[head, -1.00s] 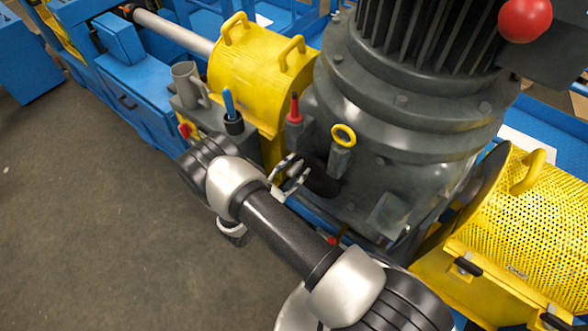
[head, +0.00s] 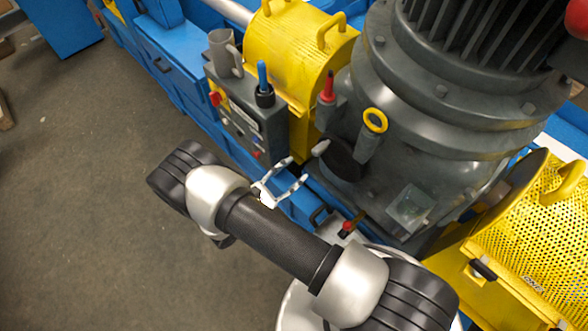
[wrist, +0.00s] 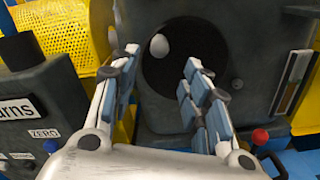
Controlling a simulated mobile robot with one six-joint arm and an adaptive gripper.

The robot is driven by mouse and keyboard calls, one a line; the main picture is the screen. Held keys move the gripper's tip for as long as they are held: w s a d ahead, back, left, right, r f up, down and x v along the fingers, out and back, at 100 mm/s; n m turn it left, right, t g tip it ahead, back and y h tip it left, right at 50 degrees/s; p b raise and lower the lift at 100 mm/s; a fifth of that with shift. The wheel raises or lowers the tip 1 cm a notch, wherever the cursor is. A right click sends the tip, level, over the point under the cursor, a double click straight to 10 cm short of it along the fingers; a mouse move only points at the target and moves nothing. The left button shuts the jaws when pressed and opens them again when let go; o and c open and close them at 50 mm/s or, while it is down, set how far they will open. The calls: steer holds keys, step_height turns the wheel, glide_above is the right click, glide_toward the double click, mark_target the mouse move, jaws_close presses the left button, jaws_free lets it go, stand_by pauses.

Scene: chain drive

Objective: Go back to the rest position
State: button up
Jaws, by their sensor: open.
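My gripper (head: 289,176) is open and empty in the head view, beside the lower part of the big grey motor housing (head: 440,105). In the wrist view my gripper (wrist: 162,68) has its two fingers spread, pointing toward a dark round opening (wrist: 186,62) in the grey housing. A pale rounded knob (wrist: 159,46) shows between the fingers, at the opening. It also appears in the head view (head: 320,148), just beyond the fingertips, apart from them as far as I can tell.
A grey control box (head: 240,120) with a mug (head: 222,54) and a blue-handled tool (head: 262,80) stands left of the housing. Yellow guards (head: 290,50) lie behind it, and a perforated one (head: 535,220) at right. The floor (head: 90,200) at left is clear.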

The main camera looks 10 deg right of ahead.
steer(key=shift+r, duration=0.1)
stand_by(0.3)
steer(key=s+d+r+m+g+y, duration=0.25)
steer(key=d+r+m+g, duration=0.3)
steer(key=r, duration=0.55)
steer(key=s+d+r+m+g+y, duration=0.2)
steer(key=s+d+r+m+g, duration=0.15)
steer(key=r+m+g, duration=0.55)
steer(key=s+r+m+t+y, duration=0.6)
steer(key=s+r+t+y, duration=0.2)
steer(key=s+r, duration=0.5)
steer(key=shift+r+m+t+y, duration=0.35)
steer(key=shift+r+y, duration=0.45)
steer(key=shift+y, duration=0.25)
steer(key=shift+c, duration=0.4)
